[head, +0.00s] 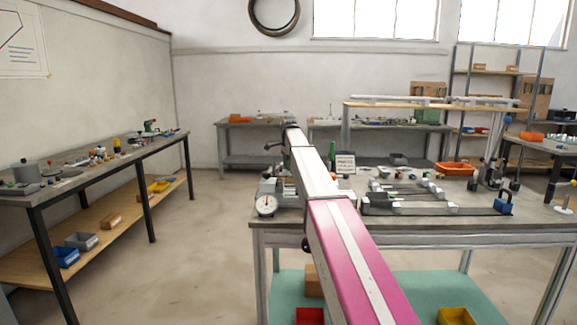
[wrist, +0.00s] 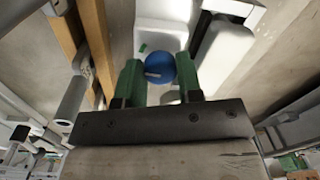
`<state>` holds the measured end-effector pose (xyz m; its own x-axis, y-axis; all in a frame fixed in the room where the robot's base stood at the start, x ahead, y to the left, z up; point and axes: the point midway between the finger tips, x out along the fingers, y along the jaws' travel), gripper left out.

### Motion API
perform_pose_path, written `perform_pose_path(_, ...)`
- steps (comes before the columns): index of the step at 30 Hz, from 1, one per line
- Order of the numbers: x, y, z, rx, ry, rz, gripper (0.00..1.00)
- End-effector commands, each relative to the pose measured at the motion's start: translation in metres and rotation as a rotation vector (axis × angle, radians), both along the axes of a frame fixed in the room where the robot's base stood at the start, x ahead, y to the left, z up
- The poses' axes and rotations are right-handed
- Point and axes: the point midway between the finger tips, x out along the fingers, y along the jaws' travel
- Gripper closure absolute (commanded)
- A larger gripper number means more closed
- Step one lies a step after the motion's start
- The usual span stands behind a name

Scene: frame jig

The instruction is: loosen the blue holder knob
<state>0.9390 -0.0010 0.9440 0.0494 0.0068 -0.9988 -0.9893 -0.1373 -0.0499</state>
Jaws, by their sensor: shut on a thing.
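The blue holder knob (wrist: 160,68) shows in the wrist view as a round blue ball with a small pale mark on its face. It sits in front of a white block-like part (wrist: 162,36). My gripper (wrist: 160,77) has two green fingers, one on each side of the knob, and is shut on it. The right finger covers part of the knob's edge. In the head view my white and pink arm reaches over the workbench (head: 470,222) and hides the knob; my fingers cannot be made out clearly there.
A dial gauge (head: 265,205) stands at the bench's front left. A small sign (head: 345,163), an orange bin (head: 455,169) and a blue clamp-like part (head: 503,203) are on the bench.

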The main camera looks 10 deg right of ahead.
Motion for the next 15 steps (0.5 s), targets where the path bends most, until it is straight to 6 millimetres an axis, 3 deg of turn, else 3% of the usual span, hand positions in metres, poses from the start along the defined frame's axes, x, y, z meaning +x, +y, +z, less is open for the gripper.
perform_pose_path(15,0.0003,-0.0006,0.0004,0.0,0.0,0.458,0.9)
